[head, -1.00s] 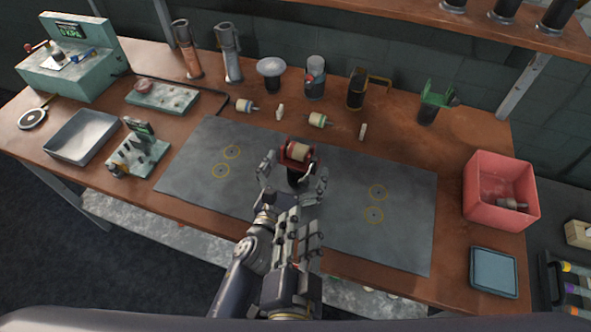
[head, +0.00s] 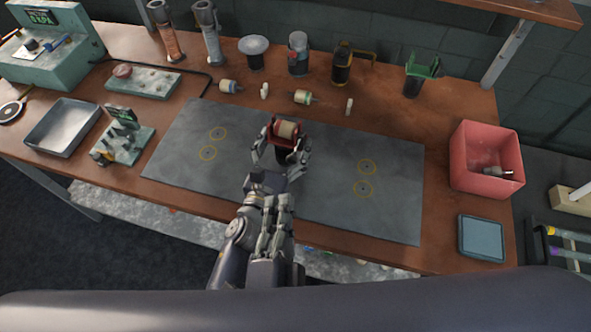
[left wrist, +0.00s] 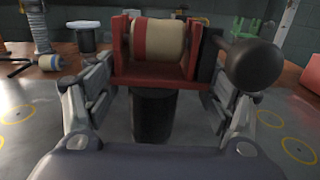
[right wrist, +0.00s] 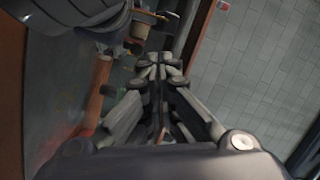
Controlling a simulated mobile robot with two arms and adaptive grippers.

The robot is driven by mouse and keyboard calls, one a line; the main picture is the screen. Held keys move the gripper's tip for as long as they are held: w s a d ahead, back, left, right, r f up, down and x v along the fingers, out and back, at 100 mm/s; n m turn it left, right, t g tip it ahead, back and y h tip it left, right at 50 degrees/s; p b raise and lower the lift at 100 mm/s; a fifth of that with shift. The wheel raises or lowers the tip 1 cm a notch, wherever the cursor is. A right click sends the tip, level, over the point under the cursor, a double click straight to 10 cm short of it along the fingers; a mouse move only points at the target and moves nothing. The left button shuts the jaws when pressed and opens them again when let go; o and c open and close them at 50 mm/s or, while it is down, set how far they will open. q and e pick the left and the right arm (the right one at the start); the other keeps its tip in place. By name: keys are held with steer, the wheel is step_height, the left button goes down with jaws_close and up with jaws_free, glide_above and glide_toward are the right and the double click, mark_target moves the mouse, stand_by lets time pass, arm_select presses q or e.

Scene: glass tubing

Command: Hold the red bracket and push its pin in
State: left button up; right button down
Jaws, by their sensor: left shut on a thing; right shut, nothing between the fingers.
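The red bracket (head: 285,143) stands on a dark post over the grey mat, with a cream-and-red roller (head: 287,130) in it. My left gripper (head: 282,155) is shut around its lower part. In the left wrist view the red bracket (left wrist: 155,78) sits upright between the fingers, above the dark post (left wrist: 153,115). A dark round knob (left wrist: 255,66), which looks like the pin's head, sticks out on its right side; how deep the pin sits I cannot tell. My right gripper (head: 277,203) is shut and empty, nearer me than the bracket; its closed fingertips (right wrist: 158,68) show in the right wrist view.
The grey mat (head: 330,205) has yellow rings and is clear on both sides. A red bin (head: 465,178) and a blue-grey tray (head: 482,238) are at the right. Rollers (head: 303,97), small pale pieces and several holders line the back. A metal tray (head: 62,125) is at left.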

steer(key=s+f+m, duration=0.1)
steer(key=m, duration=0.1)
steer(key=s+f+m+h, duration=0.1)
steer(key=s+m, duration=0.1)
steer(key=s+d+f+m, duration=0.1)
steer(key=shift+s+f+m+g+h, duration=0.1)
steer(key=shift+s+m+g+h, duration=0.2)
steer(key=shift+s+m+h, duration=0.1)
steer(key=shift+w, duration=0.1)
glide_toward(297, 148)
steer(key=w, duration=0.1)
steer(key=w+d, duration=0.1)
steer(key=w, duration=0.1)
steer(key=shift+d+f, duration=0.25)
steer(key=shift+w+d, duration=0.35)
steer(key=shift+w, duration=0.5)
steer(key=shift+w+d, duration=0.3)
steer(key=shift+w, duration=0.5)
